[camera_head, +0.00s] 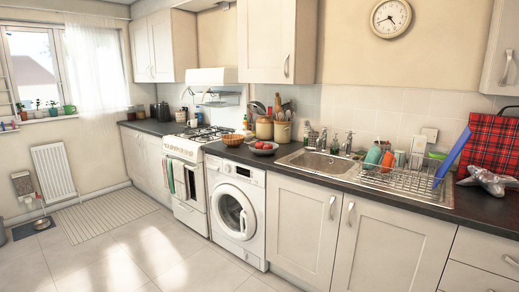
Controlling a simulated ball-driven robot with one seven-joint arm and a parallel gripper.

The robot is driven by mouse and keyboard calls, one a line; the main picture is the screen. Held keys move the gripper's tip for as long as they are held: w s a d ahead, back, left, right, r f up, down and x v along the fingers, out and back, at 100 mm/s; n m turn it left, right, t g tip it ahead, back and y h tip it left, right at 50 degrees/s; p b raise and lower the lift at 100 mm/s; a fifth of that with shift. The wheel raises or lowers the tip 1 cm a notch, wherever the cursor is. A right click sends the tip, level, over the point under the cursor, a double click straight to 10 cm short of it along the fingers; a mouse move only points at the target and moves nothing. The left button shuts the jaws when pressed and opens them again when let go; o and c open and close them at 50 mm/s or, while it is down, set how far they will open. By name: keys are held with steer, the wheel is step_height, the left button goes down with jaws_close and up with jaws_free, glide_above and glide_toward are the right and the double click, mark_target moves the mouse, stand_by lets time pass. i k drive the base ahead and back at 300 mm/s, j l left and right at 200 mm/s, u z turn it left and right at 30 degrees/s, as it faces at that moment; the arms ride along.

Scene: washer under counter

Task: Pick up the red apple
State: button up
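A shallow grey bowl (264,151) stands on the dark counter above the washing machine, near the middle of the view. Small red round fruit (262,145) lies in it. It looks like apples, but it is too small to tell the pieces apart. My gripper and arm are not in view.
The dark counter runs along the wall, with the white washing machine (237,212) below the bowl. The sink (318,162) and a dish rack (405,178) are to the right. The stove (200,140) and a wicker basket (232,139) are left of the bowl. The tiled floor in front is clear.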

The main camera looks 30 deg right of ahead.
mark_target(260, 145)
steer(key=i+u, duration=0.15)
steer(key=i, duration=1.45)
